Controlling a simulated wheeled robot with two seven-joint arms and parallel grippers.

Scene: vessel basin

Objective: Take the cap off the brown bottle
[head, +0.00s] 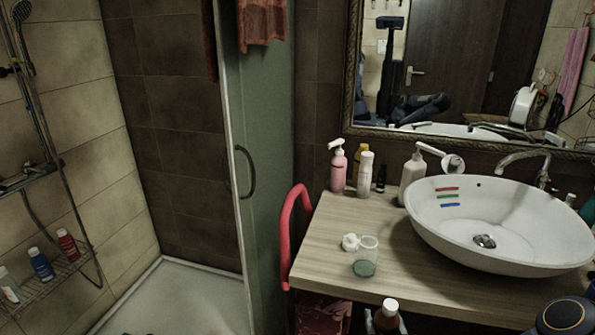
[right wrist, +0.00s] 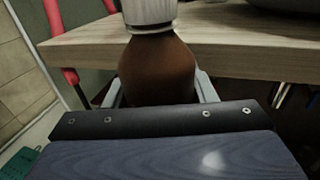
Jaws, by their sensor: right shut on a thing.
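The brown bottle (head: 386,321) is at the bottom of the head view, in front of the counter's front edge. Its white cap (head: 390,305) sits on top of it. My right gripper (head: 388,325) is shut on the bottle, with a finger on either side of its body. In the right wrist view the bottle's brown body (right wrist: 157,68) stands upright between the fingers (right wrist: 158,92), and the ribbed white cap (right wrist: 149,12) is cut off by the top edge. The bottle's lower part is hidden behind the gripper.
A red tubular frame (head: 288,235) stands left. The counter's front left is mostly clear.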

